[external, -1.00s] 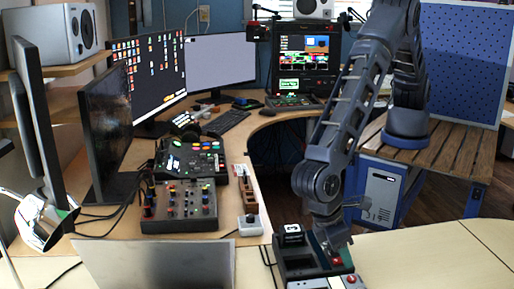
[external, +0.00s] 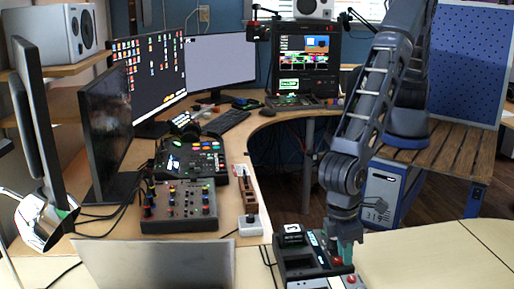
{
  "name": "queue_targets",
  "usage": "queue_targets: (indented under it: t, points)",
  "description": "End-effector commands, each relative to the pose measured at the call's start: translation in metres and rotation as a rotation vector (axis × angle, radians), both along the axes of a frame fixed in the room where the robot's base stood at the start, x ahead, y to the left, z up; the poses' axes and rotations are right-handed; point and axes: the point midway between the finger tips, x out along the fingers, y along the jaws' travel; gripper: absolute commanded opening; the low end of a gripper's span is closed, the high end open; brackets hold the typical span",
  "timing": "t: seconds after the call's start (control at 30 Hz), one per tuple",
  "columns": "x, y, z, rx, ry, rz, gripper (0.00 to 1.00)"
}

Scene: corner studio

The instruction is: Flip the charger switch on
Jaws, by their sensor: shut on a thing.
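The charger (external: 297,266) is a dark box at the bottom centre of the external view. It has a black block with a white label on its back left, teal-lit parts, and red knobs or buttons at its right. My gripper (external: 346,251) points down at the charger's back right, close behind the red parts. Its fingers are shut on a small part there, which they mostly hide. I cannot tell for certain which part is the charger switch or how it is set.
A silver laptop lid (external: 155,265) stands left of the charger. A small grey box with a joystick (external: 249,225), a mixer (external: 180,207) and a control panel (external: 190,160) lie further back left. The pale tabletop (external: 430,258) right of the charger is clear.

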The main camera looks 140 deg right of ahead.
Motion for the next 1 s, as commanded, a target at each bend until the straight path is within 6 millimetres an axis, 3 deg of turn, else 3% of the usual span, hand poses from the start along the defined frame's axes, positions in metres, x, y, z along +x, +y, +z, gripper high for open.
queue_targets:
  t: [0.33, 0.37, 0.43, 0.47, 0.77, 1.0]
  points:
    - [0.0, 0.0, 0.0, -0.008, -0.01, 0.001, 0.0]
    - [0.0, 0.0, 0.0, -0.008, -0.01, 0.001, 0.26]
    - [0.0, 0.0, 0.0, -0.008, -0.009, 0.001, 0.4]
    - [0.0, 0.0, 0.0, -0.008, -0.009, 0.001, 0.42]
    - [0.0, 0.0, 0.002, -0.008, -0.009, 0.001, 0.42]
    - [0.003, -0.002, 0.029, -0.008, -0.012, 0.001, 0.42]
